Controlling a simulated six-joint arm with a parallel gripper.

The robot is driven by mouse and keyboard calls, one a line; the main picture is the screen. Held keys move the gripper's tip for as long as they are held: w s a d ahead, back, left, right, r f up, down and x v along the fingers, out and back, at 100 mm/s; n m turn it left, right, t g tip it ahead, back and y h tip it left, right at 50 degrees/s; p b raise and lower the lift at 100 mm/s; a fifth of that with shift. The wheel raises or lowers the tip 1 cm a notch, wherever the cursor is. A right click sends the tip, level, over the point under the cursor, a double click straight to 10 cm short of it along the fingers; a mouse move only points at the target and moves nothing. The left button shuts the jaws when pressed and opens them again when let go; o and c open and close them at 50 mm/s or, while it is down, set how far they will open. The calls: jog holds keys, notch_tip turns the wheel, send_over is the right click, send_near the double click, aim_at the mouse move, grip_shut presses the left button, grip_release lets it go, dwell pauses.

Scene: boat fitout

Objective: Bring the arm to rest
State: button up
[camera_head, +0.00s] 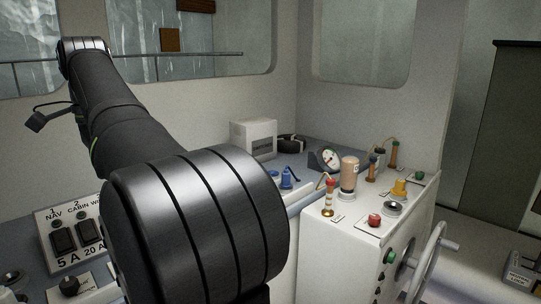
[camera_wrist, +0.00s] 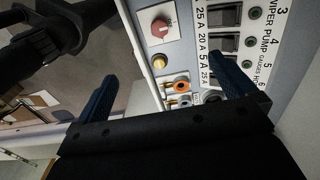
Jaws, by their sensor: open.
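My gripper (camera_wrist: 165,71) shows in the wrist view with its two blue fingers spread apart and nothing held between them. It hangs over a grey panel edge with a row of black switches (camera_wrist: 222,42) labelled with amp ratings. A red knob (camera_wrist: 160,27) and an orange-ringed socket (camera_wrist: 181,87) lie in the gap beyond the fingers. In the head view my arm reaches from the upper left, and its big black joint fills the middle foreground; the gripper itself is not in that view.
The switch panel (camera_head: 62,238) stands at the left, partly behind my arm. A white console (camera_head: 345,250) at the right carries a red button (camera_head: 374,220), a tan bottle (camera_head: 349,173) and a handwheel (camera_head: 428,262). A white box (camera_head: 253,139) stands at the back under the windows.

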notch_tip(320, 180, down, 8)
notch_tip(320, 180, up, 10)
jog(key=n, duration=2.2)
send_over(1, 293)
jog(key=f, duration=1)
jog(key=shift+w+d+f, duration=0.1)
jog(key=shift+w+f, duration=0.15)
jog(key=shift+n, duration=0.3)
jog(key=f, duration=0.7)
jog(key=shift+s, duration=0.25)
jog(key=shift+r, duration=0.9)
